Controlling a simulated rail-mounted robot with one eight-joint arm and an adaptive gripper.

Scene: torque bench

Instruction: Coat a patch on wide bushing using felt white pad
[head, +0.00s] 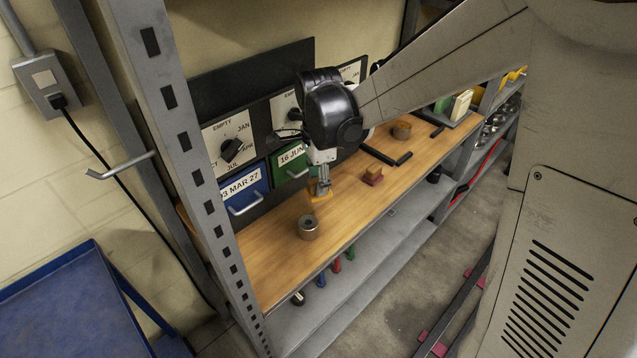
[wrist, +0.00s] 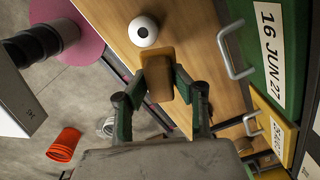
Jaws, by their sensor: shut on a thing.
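The wide bushing (head: 308,228) is a short grey-brown metal cylinder with a dark hole, standing upright on the wooden bench left of my gripper. It also shows in the wrist view (wrist: 143,31), where its top looks white. My gripper (head: 322,186) points down over the bench. In the wrist view my gripper (wrist: 161,84) is shut on a tan, block-like pad (wrist: 158,60). The pad's underside is hidden, so I cannot see a white felt face. In the wrist view the pad lies close to the bushing, and I cannot tell whether there is a gap.
A maroon block (head: 373,176) and a brown cylinder (head: 402,131) stand on the bench (head: 275,268) to the right. Blue (head: 243,193) and green (head: 292,168) drawers with handles line the back. A grey rack post (head: 200,170) rises at the bench's left end.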

